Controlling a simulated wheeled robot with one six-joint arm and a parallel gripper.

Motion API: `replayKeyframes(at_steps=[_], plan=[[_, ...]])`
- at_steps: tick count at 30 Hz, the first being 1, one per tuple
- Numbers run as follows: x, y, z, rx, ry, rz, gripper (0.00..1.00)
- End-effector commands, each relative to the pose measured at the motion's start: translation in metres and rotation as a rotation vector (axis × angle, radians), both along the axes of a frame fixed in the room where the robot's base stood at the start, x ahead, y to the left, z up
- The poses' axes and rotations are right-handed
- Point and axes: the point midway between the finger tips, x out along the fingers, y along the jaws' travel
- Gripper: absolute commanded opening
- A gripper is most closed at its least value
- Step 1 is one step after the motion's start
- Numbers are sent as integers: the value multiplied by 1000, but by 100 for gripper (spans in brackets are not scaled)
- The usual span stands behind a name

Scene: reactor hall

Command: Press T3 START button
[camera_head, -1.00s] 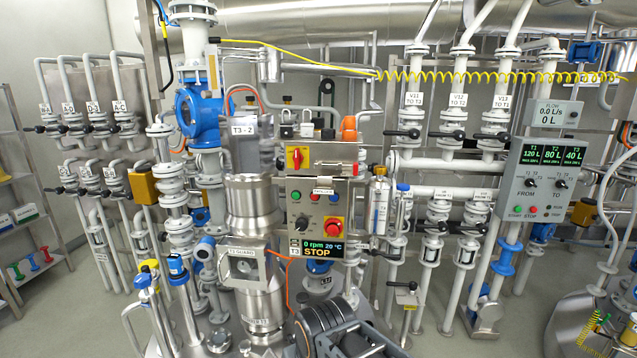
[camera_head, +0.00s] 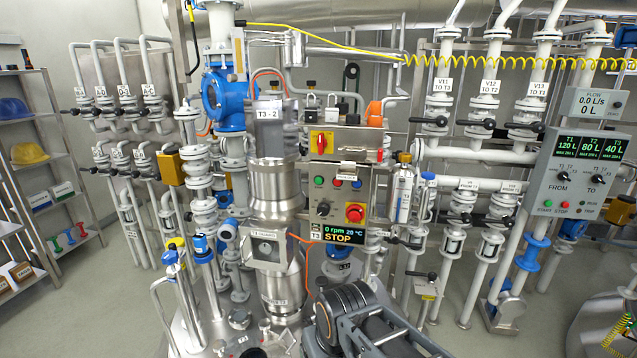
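The T3 control box (camera_head: 368,208) is a grey panel in the middle of the view, beside the steel T3 column (camera_head: 275,195). It carries small blue, green and red buttons in its upper row; the green button (camera_head: 338,182) is the likely START, though its label is too small to read. Below are a black knob (camera_head: 323,208) and a red emergency stop (camera_head: 354,212) on yellow. The display (camera_head: 345,234) reads 0 rpm, 20 °C, STOP. My dark arm shows at the bottom centre, below the panel. My gripper is not visible.
A red and yellow switch (camera_head: 321,142) sits above the panel. A white bottle-like cylinder (camera_head: 402,195) hangs to its right. A transfer panel (camera_head: 580,175) with green and red buttons stands at the right. Shelves (camera_head: 60,150) line the left, with open floor before them.

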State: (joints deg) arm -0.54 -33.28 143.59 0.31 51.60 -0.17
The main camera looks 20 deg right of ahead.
Motion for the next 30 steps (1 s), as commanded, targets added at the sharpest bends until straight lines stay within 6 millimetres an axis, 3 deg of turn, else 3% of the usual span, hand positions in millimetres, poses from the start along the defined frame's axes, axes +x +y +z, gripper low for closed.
replayKeyframes(at_steps=[2,25,30], plan=[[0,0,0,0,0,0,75],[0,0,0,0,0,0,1],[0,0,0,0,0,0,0]])
